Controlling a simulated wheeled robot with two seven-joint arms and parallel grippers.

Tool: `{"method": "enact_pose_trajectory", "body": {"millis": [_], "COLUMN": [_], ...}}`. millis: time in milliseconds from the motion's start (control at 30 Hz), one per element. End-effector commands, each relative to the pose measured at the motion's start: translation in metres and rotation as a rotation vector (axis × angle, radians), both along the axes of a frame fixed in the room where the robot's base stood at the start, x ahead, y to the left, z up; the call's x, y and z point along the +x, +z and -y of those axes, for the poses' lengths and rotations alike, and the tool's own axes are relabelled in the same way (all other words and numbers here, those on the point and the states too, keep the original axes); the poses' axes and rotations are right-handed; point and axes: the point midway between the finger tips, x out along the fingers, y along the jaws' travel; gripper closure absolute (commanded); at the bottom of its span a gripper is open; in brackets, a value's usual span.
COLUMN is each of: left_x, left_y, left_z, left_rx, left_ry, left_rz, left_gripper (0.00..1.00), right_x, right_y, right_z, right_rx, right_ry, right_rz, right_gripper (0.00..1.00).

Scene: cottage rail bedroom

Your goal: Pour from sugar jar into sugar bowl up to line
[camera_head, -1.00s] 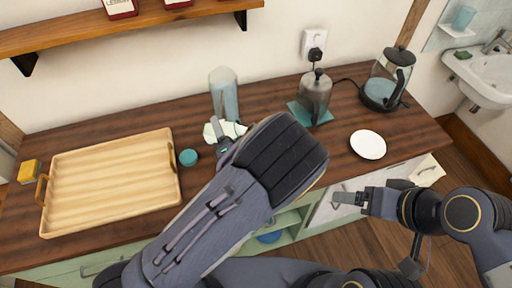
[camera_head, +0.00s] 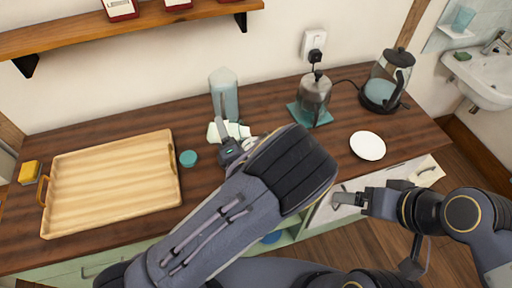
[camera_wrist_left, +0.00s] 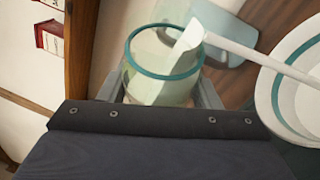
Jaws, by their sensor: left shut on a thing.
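In the left wrist view the sugar jar (camera_wrist_left: 135,65) is clear glass with a teal rim and white sugar inside. My left gripper (camera_head: 224,138) is shut on it and holds it tilted. A white stream (camera_wrist_left: 250,52) runs from the jar's mouth to the sugar bowl (camera_wrist_left: 265,97), a white bowl with a teal band. White sugar (camera_wrist_left: 311,102) shows inside the bowl, which is cut off by the picture edge; its level against the line is unclear. In the head view my gripper and arm partly hide jar and bowl. My right gripper (camera_head: 346,199) is away at the counter's front; its jaws are unclear.
A teal lid (camera_head: 188,158) and a wooden tray (camera_head: 110,185) lie left of the gripper. A tall glass container (camera_head: 224,95) stands behind it. A metal-and-glass canister (camera_head: 315,95), a white plate (camera_head: 368,145) and a kettle (camera_head: 385,85) stand right.

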Motion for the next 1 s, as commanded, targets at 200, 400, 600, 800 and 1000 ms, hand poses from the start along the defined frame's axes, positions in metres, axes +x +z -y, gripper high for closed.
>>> {"method": "enact_pose_trajectory", "body": {"millis": [200,400,600,800,1000], "left_x": [0.0001,0.0000,-0.0001,-0.0002,-0.0003], "left_y": [0.0022,0.0034,0.0044,0.0055,0.0067], "left_z": [0.0015,0.0029,0.0044,0.0058,0.0063], "left_rx": [0.016,0.030,0.048,0.065,0.083], "left_ry": [0.000,0.000,-0.001,-0.001,0.000], "left_rz": [0.003,0.005,0.006,0.006,0.007], "left_gripper": [0.76,0.76,0.76,0.76,0.76], "right_x": [0.0000,0.0000,0.0000,0.0000,0.0000], "right_y": [0.0019,0.0034,0.0048,0.0064,0.0080], "right_z": [0.0000,0.0000,0.0000,0.0000,0.0000], "right_rx": [0.000,0.000,0.000,0.000,0.000], "right_ry": [0.000,0.000,0.000,0.000,0.000], "right_rz": [0.000,0.000,0.000,0.000,0.000], "right_gripper": [0.17,0.17,0.17,0.17,0.17]}}
